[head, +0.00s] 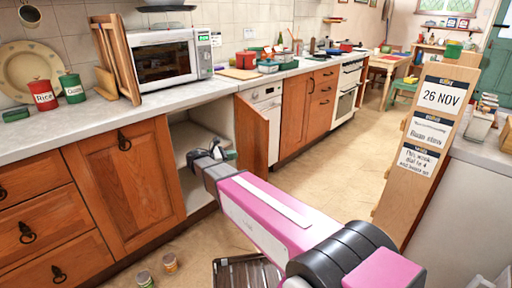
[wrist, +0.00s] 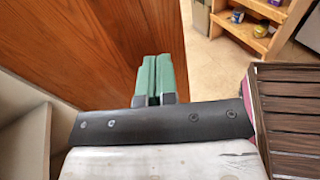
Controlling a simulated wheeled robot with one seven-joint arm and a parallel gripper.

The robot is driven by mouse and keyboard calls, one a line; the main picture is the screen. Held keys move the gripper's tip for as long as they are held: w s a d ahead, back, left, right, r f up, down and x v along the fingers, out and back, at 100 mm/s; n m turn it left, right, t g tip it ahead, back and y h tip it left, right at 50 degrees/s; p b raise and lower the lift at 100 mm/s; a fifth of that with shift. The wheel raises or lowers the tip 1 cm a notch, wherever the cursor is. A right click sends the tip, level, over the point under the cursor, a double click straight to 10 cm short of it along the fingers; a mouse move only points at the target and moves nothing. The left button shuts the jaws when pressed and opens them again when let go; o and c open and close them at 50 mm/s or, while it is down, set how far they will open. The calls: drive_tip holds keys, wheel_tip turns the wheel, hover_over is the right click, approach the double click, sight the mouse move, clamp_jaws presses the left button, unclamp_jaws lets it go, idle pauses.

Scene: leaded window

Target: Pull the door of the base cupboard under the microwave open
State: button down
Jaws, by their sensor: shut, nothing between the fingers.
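The base cupboard under the microwave (head: 165,58) stands open, with its pale inside and a shelf (head: 195,138) showing. Its wooden door (head: 252,138) is swung out on the right side of the opening, with its inner face towards my gripper. In the wrist view the door (wrist: 110,45) fills the upper left. My gripper (head: 228,154) is at the opening, left of the door. Its green fingers (wrist: 155,78) are shut together and empty, in front of the door's inner face. I cannot tell whether they touch it. The door's handle is hidden.
A wooden board with notices (head: 430,140) stands at the right. A dark slatted crate (head: 245,272) and two small jars (head: 158,272) are on the floor. A white appliance (head: 266,110) is behind the door. The floor beyond, along the counter, is clear.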

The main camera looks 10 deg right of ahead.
sight(261, 145)
drive_tip(key=shift+n+h, duration=0.4)
drive_tip(key=shift+h, duration=0.1)
drive_tip(key=x, duration=0.4)
drive_tip(key=w+r+x, duration=0.1)
drive_tip(key=x, duration=0.7)
drive_tip(key=shift+w+r, duration=0.25)
drive_tip(key=shift+w, duration=0.1)
